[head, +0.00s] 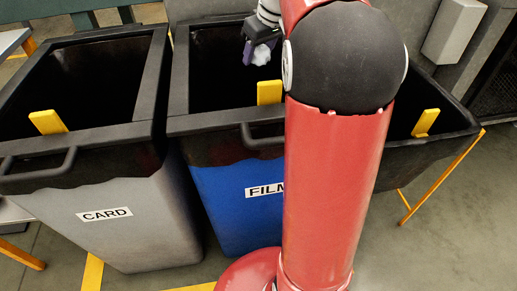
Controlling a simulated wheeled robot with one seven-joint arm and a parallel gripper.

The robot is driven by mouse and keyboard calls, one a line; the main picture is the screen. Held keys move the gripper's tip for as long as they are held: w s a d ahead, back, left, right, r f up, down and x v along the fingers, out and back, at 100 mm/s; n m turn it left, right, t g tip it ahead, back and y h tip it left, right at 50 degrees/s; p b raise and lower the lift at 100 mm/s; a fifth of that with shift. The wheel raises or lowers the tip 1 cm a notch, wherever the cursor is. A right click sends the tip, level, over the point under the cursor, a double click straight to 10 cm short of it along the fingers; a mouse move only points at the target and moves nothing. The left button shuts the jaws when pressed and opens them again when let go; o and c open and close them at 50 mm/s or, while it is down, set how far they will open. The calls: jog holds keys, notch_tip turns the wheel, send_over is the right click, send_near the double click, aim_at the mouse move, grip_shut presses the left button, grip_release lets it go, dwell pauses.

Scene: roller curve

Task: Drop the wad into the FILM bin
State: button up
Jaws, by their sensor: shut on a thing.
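The FILM bin (216,181) is blue with a black rim, and its label is partly hidden by my red arm. My gripper (259,60) is over the open top of the FILM bin, near its back edge. It is shut on a pale, crumpled wad (262,54). The wad hangs at the fingertips, above the bin's dark interior; its exact height over the rim is hard to tell.
A grey CARD bin (138,229) stands to the left of the FILM bin. Another black-rimmed bin (440,142) is to the right, partly behind my arm. Yellow tabs (48,122) stick up at the bins' front rims. A grey box (454,31) is at the back right.

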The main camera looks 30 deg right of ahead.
jog(key=o, duration=1)
jog(key=shift+p+v, duration=0.55)
jog(key=shift+v, duration=3.35)
